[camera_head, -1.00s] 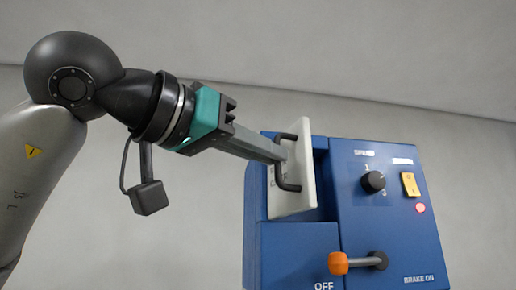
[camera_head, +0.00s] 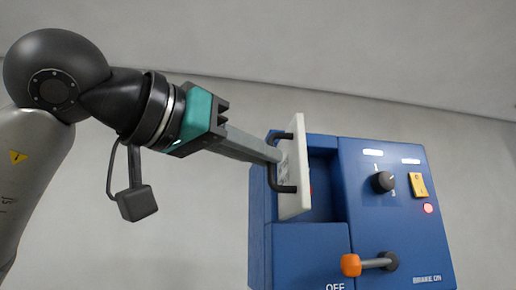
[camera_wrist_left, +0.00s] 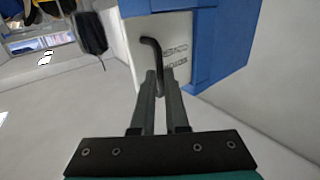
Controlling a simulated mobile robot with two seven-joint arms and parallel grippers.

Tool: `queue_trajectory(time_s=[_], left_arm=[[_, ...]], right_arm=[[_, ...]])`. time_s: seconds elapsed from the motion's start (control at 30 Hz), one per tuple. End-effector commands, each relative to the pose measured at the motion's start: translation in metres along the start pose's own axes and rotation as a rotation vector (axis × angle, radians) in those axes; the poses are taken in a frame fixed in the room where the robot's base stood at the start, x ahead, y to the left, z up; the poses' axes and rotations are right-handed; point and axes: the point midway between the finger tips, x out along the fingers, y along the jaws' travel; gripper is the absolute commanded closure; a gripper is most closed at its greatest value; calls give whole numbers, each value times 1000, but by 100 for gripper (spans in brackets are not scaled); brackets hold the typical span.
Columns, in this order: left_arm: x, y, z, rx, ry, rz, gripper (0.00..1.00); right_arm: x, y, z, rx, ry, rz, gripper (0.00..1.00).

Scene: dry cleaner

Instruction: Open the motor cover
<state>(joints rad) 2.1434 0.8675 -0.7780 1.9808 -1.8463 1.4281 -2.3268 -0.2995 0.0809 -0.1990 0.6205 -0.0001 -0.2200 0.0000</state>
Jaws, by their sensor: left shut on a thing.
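The motor cover (camera_head: 294,203) is a white panel on the blue machine (camera_head: 395,235), swung out from a recess at the machine's upper left. It stands partly open, nearly edge-on in the head view. My left gripper (camera_head: 276,160) is shut on the cover's black bar handle (camera_head: 282,188). In the left wrist view the fingers (camera_wrist_left: 160,88) close around the handle (camera_wrist_left: 152,52), and the cover's white face (camera_wrist_left: 178,45) with dark lettering shows behind it. The recess interior (camera_head: 320,180) is partly visible and dark blue. My right gripper is in neither view.
The machine's front carries a black rotary knob (camera_head: 383,181), a yellow switch (camera_head: 418,185), a lit red light (camera_head: 429,209) and an orange-tipped lever (camera_head: 351,265) marked OFF and BRAKE ON. A plain grey wall lies behind.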

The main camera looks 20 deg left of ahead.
Motion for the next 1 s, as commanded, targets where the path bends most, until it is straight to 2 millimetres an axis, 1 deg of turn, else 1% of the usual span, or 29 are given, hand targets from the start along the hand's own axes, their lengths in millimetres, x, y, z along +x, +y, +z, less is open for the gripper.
queue_trajectory(time_s=[0.03, 0.3, 0.53, 0.63, 0.77, 0.87, 1.0], left_arm=[[1, -5, -3, -7, 7, -12, 87], [1, -2, -2, -3, 5, -7, 58], [0, -2, -1, -1, 4, -5, 58], [-4, -1, -1, -1, 6, -5, 58], [-22, -1, -1, -1, 9, -5, 58], [-44, -1, 0, -1, 11, -4, 58], [-79, -1, 0, -1, 11, -6, 58]], right_arm=[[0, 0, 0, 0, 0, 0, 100], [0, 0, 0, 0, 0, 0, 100], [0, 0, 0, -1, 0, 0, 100], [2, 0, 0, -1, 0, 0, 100], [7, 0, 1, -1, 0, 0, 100], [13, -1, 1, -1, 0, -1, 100], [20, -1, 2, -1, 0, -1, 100]])
